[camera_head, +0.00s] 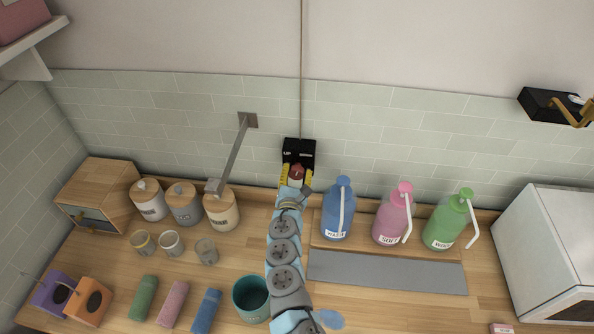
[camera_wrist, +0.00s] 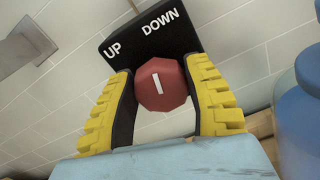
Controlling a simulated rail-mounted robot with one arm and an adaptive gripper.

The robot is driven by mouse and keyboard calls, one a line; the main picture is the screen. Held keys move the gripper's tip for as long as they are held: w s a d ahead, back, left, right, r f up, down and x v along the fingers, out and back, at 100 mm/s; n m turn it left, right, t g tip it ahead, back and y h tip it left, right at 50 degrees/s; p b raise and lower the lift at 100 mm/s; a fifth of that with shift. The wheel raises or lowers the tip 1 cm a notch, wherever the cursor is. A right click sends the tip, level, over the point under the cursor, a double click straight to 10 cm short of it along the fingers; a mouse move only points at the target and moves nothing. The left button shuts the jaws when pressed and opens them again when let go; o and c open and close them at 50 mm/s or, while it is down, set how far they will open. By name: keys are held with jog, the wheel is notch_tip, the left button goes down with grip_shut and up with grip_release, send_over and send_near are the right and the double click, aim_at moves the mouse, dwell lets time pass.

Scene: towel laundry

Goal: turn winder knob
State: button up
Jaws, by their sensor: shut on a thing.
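The winder is a black box (camera_wrist: 149,36) with white UP and DOWN lettering, fixed to the tiled wall; it also shows in the head view (camera_head: 299,148). Its red knob (camera_wrist: 162,86) has a faceted rim and a short white mark that stands nearly upright in the wrist view, tilted slightly. My gripper (camera_wrist: 165,92) has yellow ribbed fingers with black inner pads, one on each side of the knob, and is shut on it. In the head view my gripper (camera_head: 297,178) is at the wall just below the black box, and the knob shows between the fingers.
A cord (camera_head: 302,70) runs up the wall above the box. A metal bracket arm (camera_head: 232,155) juts out to the left. Blue (camera_head: 338,212), pink (camera_head: 392,217) and green (camera_head: 446,222) bottles stand on the right. Canisters (camera_head: 186,204) stand on the left; a teal pot (camera_head: 240,299) is near my arm.

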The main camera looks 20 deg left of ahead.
jog(key=shift+n+p, duration=0.35)
jog(key=shift+n, duration=1.05)
jog(key=o, duration=1.2)
